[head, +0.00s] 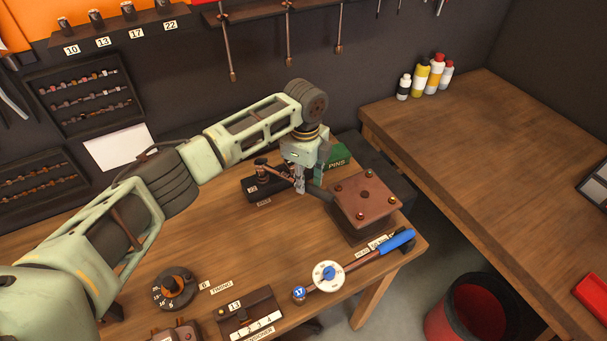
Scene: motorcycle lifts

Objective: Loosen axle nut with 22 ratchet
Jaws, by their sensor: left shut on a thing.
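My left gripper (300,184) points down over the back of the wooden bench, between a dark block and a brown plate. It is shut on a dark ratchet-like tool (276,173), whose brown head lies left of the fingers over the dark block. A dark handle seems to stick out to the right of the fingers. I cannot read a size on this tool. I cannot make out an axle nut. My right gripper is not in view.
A brown plate with bolts (352,191) stands close right of the gripper, and a green PINS box (338,156) close behind. A blue-handled wrench with a dial (329,275) lies in front. The right-hand bench (480,150) is mostly clear; a red bin (466,310) stands below.

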